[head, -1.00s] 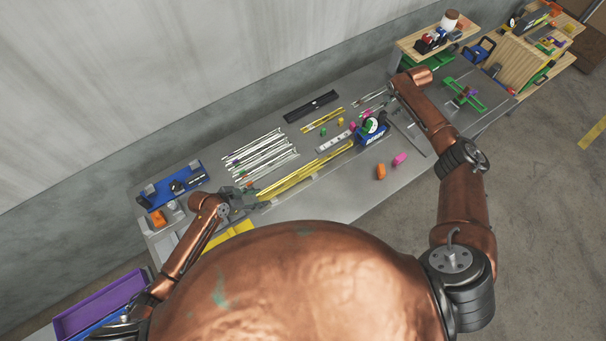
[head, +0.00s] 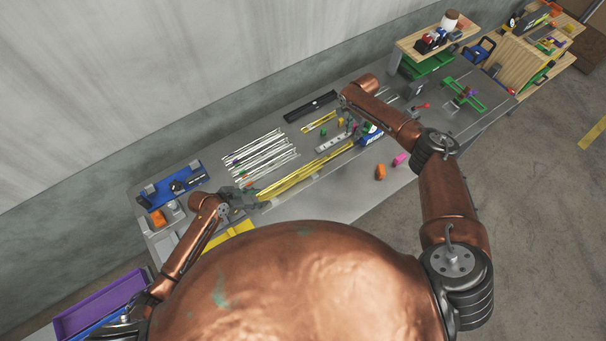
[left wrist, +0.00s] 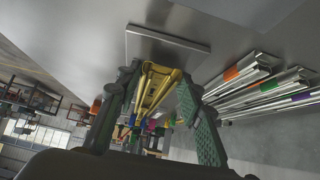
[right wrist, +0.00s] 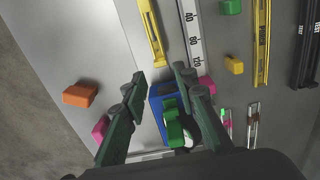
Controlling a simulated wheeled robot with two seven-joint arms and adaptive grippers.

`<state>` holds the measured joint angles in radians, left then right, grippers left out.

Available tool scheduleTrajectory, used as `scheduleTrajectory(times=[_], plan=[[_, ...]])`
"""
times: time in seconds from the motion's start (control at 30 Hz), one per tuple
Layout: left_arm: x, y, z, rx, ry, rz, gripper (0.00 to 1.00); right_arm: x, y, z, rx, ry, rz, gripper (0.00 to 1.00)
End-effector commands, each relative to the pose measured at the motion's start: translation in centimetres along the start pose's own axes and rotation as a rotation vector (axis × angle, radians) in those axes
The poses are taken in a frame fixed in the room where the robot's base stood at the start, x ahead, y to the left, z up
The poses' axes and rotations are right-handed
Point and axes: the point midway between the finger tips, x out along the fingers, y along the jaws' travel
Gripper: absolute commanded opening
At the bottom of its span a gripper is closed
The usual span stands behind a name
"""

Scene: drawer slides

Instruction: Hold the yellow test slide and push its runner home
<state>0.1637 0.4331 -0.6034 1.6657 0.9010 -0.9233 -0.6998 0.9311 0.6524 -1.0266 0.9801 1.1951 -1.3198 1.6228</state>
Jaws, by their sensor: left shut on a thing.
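The yellow test slide (head: 308,172) lies lengthwise near the bench's front edge. My left gripper (head: 251,198) is shut on its left end; the left wrist view shows the slide (left wrist: 158,88) running away between the fingers. The slide's other end (right wrist: 152,32) shows in the right wrist view, ahead of my right gripper (right wrist: 159,79). In the head view my right arm hides most of that gripper. I cannot tell how far the runner sticks out.
Several silver slides (head: 262,157) lie behind the test slide. A second yellow slide (right wrist: 262,40), a ruler (right wrist: 190,35) and a black rail (head: 310,106) lie further back. Orange (head: 380,172) and pink (head: 400,159) blocks sit near the front edge.

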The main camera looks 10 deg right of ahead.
Motion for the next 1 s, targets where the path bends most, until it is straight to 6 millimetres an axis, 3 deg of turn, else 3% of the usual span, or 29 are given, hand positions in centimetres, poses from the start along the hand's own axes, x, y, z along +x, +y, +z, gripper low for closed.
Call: scheduleTrajectory(times=[0.2, 0.4, 0.93, 1.0], plan=[[0.0, 0.0, 0.1, 0.000, -0.001, 0.000, 0.05, 3.0, 0.0, 0.1, 0.002, -0.002, -0.001, 0.27], [0.0, 0.0, 0.0, 0.000, -0.001, 0.000, 0.05, 4.6, -0.1, 0.0, 0.001, -0.001, -0.003, 0.27], [0.0, 0.0, 0.0, 0.000, -0.001, 0.000, 0.05, 5.1, 0.0, 0.0, 0.000, 0.000, -0.002, 0.27], [0.0, 0.0, 0.0, 0.000, -0.001, 0.000, 0.05, 5.1, 0.0, 0.0, 0.000, 0.000, -0.002, 0.23]])
